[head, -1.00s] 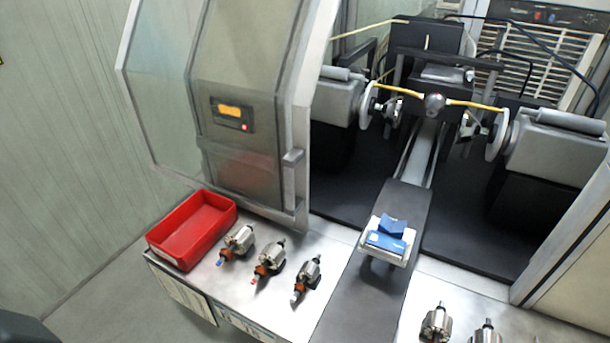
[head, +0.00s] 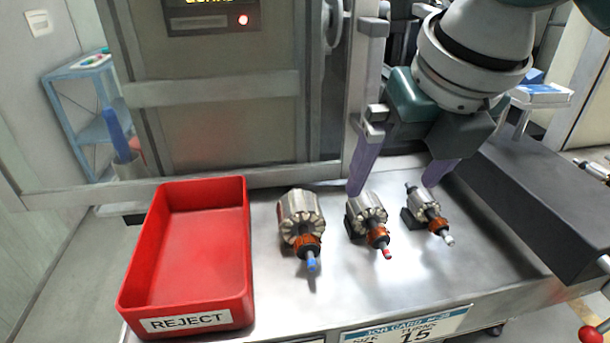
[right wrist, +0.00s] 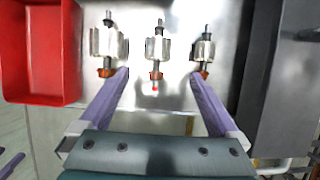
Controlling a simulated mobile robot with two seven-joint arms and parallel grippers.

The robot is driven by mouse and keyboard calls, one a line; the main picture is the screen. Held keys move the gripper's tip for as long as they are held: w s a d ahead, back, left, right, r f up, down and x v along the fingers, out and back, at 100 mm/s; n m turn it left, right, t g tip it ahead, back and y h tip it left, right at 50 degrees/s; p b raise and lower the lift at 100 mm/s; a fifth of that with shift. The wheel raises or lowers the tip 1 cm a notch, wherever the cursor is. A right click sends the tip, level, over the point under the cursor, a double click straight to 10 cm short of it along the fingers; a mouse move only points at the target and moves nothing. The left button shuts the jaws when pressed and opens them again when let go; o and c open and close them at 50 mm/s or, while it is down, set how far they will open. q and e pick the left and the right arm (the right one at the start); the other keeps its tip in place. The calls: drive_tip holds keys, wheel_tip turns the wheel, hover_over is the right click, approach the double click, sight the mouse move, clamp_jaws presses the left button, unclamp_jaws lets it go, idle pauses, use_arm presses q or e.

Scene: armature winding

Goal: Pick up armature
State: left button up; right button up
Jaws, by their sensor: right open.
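Three armatures with steel cores and copper commutators lie in a row on the metal bench. The left one (head: 301,216) has a blue shaft tip, the middle one (head: 368,211) a red tip, the right one (head: 426,207) a pale tip. My right gripper (head: 393,188) is open and empty, with its purple fingers pointing down over the row. In the right wrist view, the red-tipped armature (right wrist: 157,48) appears between the fingertips (right wrist: 160,74). The fingertips overlap the lower ends of the outer two armatures; I cannot tell their height above the bench.
An empty red REJECT tray (head: 196,250) stands left of the row. A dark raised rail (head: 535,195) bounds the bench on the right. A machine door (head: 225,115) stands behind. A job card (head: 408,328) is on the front edge. Bare bench lies before the armatures.

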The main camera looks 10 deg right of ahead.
sight(373, 205)
drive_tip(key=x, duration=0.3)
drive_tip(key=shift+w+d+f, duration=0.1)
drive_tip(key=shift+d+f, duration=0.15)
drive_tip(key=shift+w+a+x, duration=0.1)
drive_tip(key=shift+a+x, duration=0.05)
drive_tip(key=shift+x, duration=0.75)
drive_tip(key=shift+w+a+x, duration=0.1)
drive_tip(key=shift+a+x, duration=0.05)
drive_tip(key=shift+x, duration=0.7)
drive_tip(key=shift+w+a+x, duration=0.1)
drive_tip(key=shift+a+x, duration=0.05)
drive_tip(key=shift+x, duration=0.75)
drive_tip(key=shift+r, duration=0.1)
clamp_jaws()
